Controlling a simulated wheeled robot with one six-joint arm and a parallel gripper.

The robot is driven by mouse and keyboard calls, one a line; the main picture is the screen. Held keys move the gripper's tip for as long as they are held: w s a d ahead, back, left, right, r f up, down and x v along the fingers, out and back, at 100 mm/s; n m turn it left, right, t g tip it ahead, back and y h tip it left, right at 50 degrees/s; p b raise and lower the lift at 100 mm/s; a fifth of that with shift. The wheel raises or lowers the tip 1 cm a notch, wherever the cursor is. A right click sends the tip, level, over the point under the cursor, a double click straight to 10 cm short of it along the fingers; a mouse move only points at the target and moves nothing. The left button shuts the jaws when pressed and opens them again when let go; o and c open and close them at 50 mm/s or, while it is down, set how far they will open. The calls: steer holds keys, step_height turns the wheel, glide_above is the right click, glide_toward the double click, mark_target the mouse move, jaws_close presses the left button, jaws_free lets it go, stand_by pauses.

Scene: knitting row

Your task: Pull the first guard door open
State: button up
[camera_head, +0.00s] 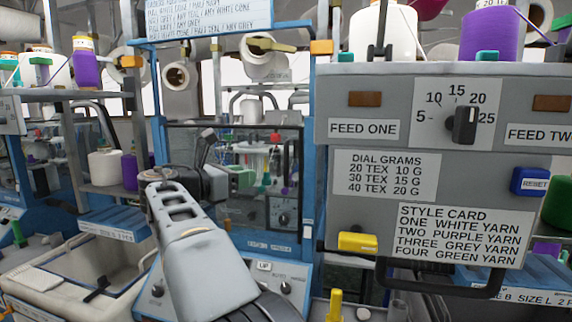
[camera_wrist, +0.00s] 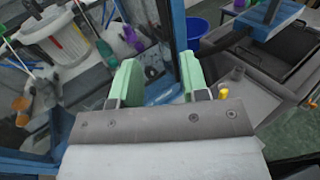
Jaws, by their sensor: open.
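The first guard door (camera_head: 255,205) is a clear panel in the blue machine frame (camera_head: 310,165), left of the grey control panel in the head view. It looks closed; its handle cannot be made out. My arm reaches up in front of the machine. My gripper is hard to make out there, partly hidden by my own arm. In the wrist view my gripper (camera_wrist: 158,80) is open, with two green fingers apart and nothing seen between them but a blue post (camera_wrist: 174,25) and clear pane beyond. I cannot tell whether the fingers touch anything.
A grey control panel (camera_head: 375,210) with a dial (camera_head: 464,125) and a style card (camera_head: 460,235) stands close on the right. A bin (camera_head: 85,265) is at lower left. White and purple cones stand on shelves. A blue bucket (camera_wrist: 196,30) shows in the wrist view.

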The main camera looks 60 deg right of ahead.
mark_target(286, 180)
steer(key=shift+s+r+p+x, duration=0.1)
steer(key=shift+r+p+x, duration=0.2)
steer(key=shift+x, duration=2.05)
steer(key=shift+s+r+p+x, duration=0.15)
steer(key=shift+p+x, duration=0.25)
steer(key=shift+x, duration=1.9)
steer(key=shift+r+p+x, duration=0.25)
steer(key=shift+p+x, duration=0.1)
steer(key=shift+x, duration=2)
jaws_close()
steer(key=shift+a, duration=0.1)
